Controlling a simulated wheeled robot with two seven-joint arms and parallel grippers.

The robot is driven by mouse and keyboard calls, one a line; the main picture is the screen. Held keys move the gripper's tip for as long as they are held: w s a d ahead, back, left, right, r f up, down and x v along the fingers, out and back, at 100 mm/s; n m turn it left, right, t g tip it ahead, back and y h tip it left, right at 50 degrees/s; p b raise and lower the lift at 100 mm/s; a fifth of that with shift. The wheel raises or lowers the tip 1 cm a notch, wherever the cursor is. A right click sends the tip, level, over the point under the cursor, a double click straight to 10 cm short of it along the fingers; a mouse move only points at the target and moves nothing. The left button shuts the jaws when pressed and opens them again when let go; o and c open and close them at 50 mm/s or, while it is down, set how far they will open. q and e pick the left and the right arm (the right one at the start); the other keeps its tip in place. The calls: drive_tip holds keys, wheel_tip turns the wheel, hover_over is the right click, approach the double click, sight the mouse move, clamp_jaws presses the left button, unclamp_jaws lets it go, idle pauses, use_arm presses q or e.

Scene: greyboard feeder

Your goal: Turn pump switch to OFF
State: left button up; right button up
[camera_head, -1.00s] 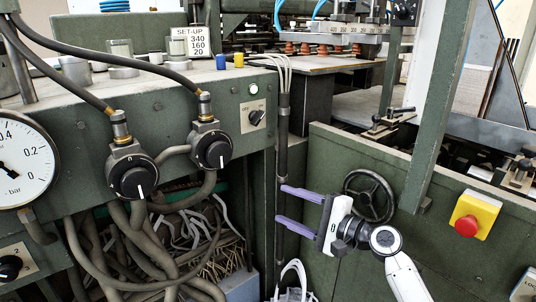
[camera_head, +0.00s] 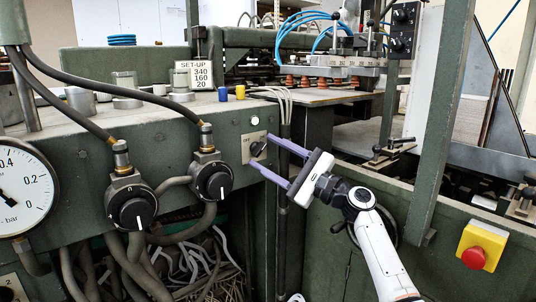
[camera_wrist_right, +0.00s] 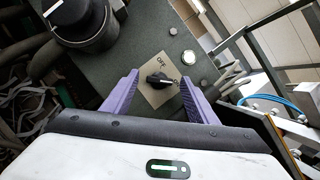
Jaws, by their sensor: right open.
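The pump switch is a small black rotary knob (camera_head: 258,149) on a light label plate (camera_head: 247,143) on the green panel's front. In the right wrist view the knob (camera_wrist_right: 160,79) shows between the two purple fingers, with its plate (camera_wrist_right: 150,97) behind it; the lettering is partly readable. My right gripper (camera_head: 268,153) is open. Its fingers reach toward the panel, one above and one below the knob, and hold nothing. I cannot tell whether the fingertips touch the panel. My left gripper is not in view.
A round white indicator (camera_head: 254,121) sits just above the switch plate. Two large black dials (camera_head: 132,207) with hoses and a pressure gauge (camera_head: 20,190) are to the left. A vertical conduit (camera_head: 284,190) runs close beside the switch. A red emergency button (camera_head: 474,258) is at right.

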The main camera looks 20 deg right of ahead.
drive_tip(key=shift+w+a+r, duration=0.1)
drive_tip(key=shift+w+a, duration=0.05)
drive_tip(key=shift+w, duration=0.1)
drive_tip(key=c, duration=1.1)
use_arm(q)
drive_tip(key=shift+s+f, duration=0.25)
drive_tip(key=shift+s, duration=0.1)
use_arm(e)
drive_tip(key=shift+o, duration=0.2)
